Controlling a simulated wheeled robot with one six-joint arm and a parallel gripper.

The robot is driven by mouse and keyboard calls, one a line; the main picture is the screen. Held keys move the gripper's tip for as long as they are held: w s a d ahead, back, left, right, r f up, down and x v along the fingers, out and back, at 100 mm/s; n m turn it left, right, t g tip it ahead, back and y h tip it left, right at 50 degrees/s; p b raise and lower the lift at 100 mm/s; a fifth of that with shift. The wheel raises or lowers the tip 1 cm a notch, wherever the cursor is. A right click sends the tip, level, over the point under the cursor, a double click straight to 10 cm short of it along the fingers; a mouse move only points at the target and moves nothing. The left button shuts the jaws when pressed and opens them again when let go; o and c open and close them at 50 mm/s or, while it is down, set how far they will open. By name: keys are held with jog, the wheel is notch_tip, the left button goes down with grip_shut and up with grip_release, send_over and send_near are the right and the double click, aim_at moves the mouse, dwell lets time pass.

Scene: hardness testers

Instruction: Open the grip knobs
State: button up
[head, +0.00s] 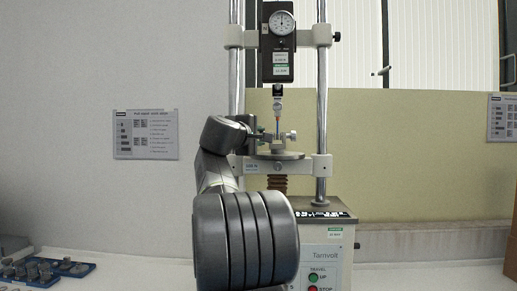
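The tester's grip is a small metal fixture (277,139) standing on the round plate (276,155) between two chrome columns. One grip knob (291,135) sticks out on its right side, with nothing of mine touching it. The left side of the grip is close to my gripper (257,131), and the left knob is hard to make out there. My gripper comes in from the left at grip height. Its fingers are small, dark and partly hidden by my arm, so I cannot tell their opening or whether they touch the left knob.
A dial gauge (281,23) and its dark housing hang above the grip. The left column (236,70) and right column (321,100) flank it. The base has a green UP button (313,277) and a red STOP button. A blue tray (45,271) of metal parts lies lower left.

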jog(key=shift+f+t+b, duration=0.3)
jog(key=shift+t+b, duration=0.1)
jog(key=shift+b, duration=0.4)
jog(key=shift+r+b, duration=0.25)
jog(key=shift+b, duration=0.05)
jog(key=o, duration=1)
jog(key=v, duration=0.7)
jog(key=b+v, duration=0.1)
jog(key=v, duration=0.5)
jog(key=shift+s+a+f, duration=0.2)
jog(key=shift+s+f, duration=0.05)
jog(key=shift+s, duration=0.1)
